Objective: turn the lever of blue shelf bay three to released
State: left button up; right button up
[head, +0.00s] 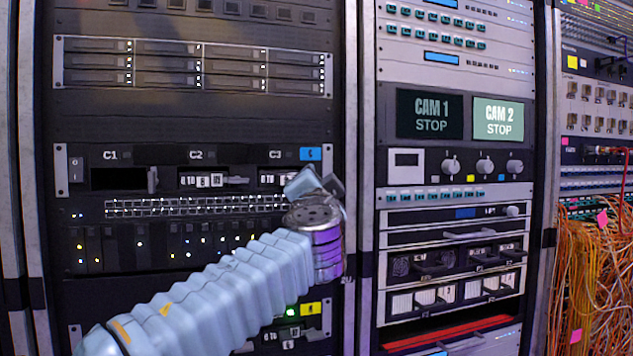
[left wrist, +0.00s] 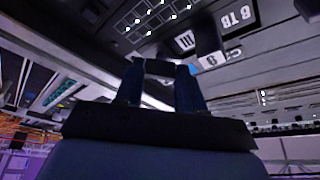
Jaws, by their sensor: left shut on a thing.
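The blue-tagged shelf (head: 135,155) has three bays marked C1, C2 and C3, with its blue tag (head: 311,154) at the right end. Bay three (head: 275,178) holds a drive with a white label; its right part is hidden by my left gripper (head: 312,182). In the left wrist view, my left gripper's two fingers (left wrist: 160,72) are shut on a short dark bar, the lever of bay three (left wrist: 160,67). The lever is hidden in the head view, so I cannot tell its angle there. My right gripper is not in view.
Bay one (head: 118,179) is dark and empty, its lever (head: 152,180) upright. Bay two (head: 200,181) holds a drive, its lever (head: 237,180) lying flat. A yellow-tagged shelf (head: 310,308) sits lower, partly behind my arm. Orange cables (head: 590,270) hang at far right.

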pick_arm(q)
jog(key=shift+a+r+m+g+h+p, duration=0.1)
jog(key=shift+m+g+h+p, duration=0.35)
jog(key=shift+m+p, duration=0.85)
jog(key=shift+d+r+m+g+h+p, duration=0.15)
jog(key=shift+m+g+p, duration=0.4)
jog(key=shift+m+p, duration=0.8)
jog(key=shift+a+r+m+g+h+p, duration=0.15)
jog(key=shift+m+g+h+p, duration=0.5)
jog(key=shift+m, duration=1.1)
jog(key=shift+f+y, duration=0.1)
jog(key=shift+y, duration=0.15)
jog(key=o, duration=1)
jog(key=shift+o, duration=0.2)
